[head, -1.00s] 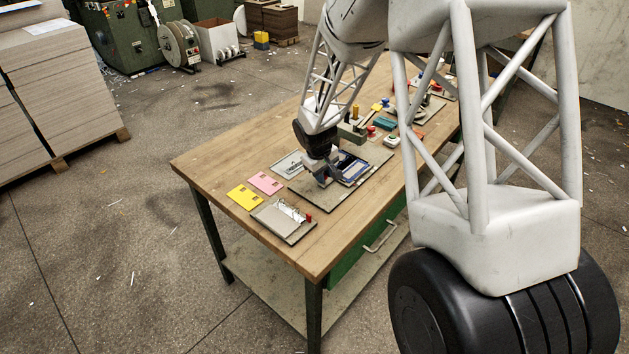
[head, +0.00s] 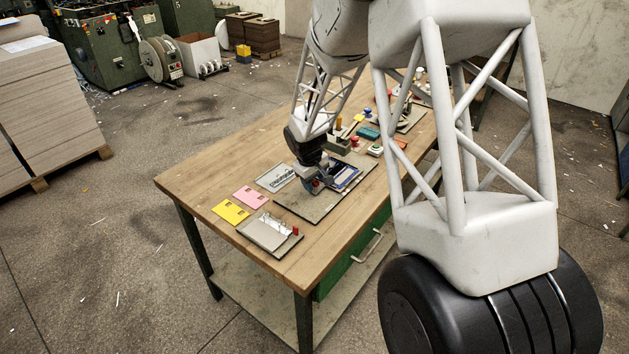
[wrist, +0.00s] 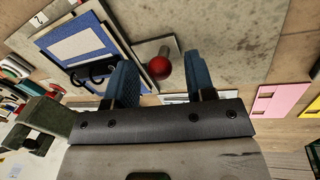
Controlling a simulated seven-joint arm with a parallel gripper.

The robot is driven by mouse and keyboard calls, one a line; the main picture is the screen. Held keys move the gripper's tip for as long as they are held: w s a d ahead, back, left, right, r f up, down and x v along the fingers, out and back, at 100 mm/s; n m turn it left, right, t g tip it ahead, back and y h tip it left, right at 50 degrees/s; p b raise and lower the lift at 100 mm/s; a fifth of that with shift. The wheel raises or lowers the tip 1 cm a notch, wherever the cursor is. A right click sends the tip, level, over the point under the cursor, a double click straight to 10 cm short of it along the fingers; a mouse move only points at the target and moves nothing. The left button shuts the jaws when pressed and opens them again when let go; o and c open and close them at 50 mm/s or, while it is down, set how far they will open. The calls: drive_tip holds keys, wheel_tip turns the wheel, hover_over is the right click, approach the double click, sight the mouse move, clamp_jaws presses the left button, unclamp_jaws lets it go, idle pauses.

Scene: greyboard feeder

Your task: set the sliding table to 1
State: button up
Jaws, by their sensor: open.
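The sliding table is a plate with a blue-bordered white sheet (wrist: 82,44), lying on a grey base board (wrist: 240,30) in the wrist view. A red ball knob (wrist: 159,68) on a short metal rod stands beside it. A small label reading 2 (wrist: 38,19) shows at the plate's far left corner. My gripper (wrist: 161,78) is open, its blue fingertips on either side of the knob; I cannot tell whether they touch it. In the head view my gripper (head: 316,186) is low over the board, beside the sliding table (head: 346,177). No label reading 1 is legible.
A pink card (head: 250,197), a yellow card (head: 231,212) and a ring binder mechanism on a board (head: 268,235) lie left of the base board on the wooden workbench (head: 225,170). Several small devices and blocks stand further back. The bench's near left corner is clear.

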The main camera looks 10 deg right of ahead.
wheel_tip(320, 180, up, 8)
drive_tip(key=a, duration=0.1)
drive_tip(key=shift+s+a+f, duration=0.15)
drive_tip(key=shift+s+f, duration=0.05)
drive_tip(key=shift+s, duration=0.2)
idle(0.4)
drive_tip(key=s+d+r+m, duration=0.2)
drive_tip(key=s+d+r, duration=0.1)
drive_tip(key=s+r, duration=0.55)
drive_tip(key=s+d+r+m, duration=0.25)
drive_tip(key=s+r, duration=0.35)
drive_tip(key=s, duration=0.6)
drive_tip(key=s+d+r+m, duration=0.1)
drive_tip(key=s, duration=1)
drive_tip(key=s+d+r+m+t+y, duration=0.1)
drive_tip(key=s+d+r, duration=0.1)
drive_tip(key=s, duration=1)
drive_tip(key=shift+s+d+r+y, duration=0.2)
drive_tip(key=shift+d+r+y, duration=0.05)
drive_tip(key=shift+y, duration=0.05)
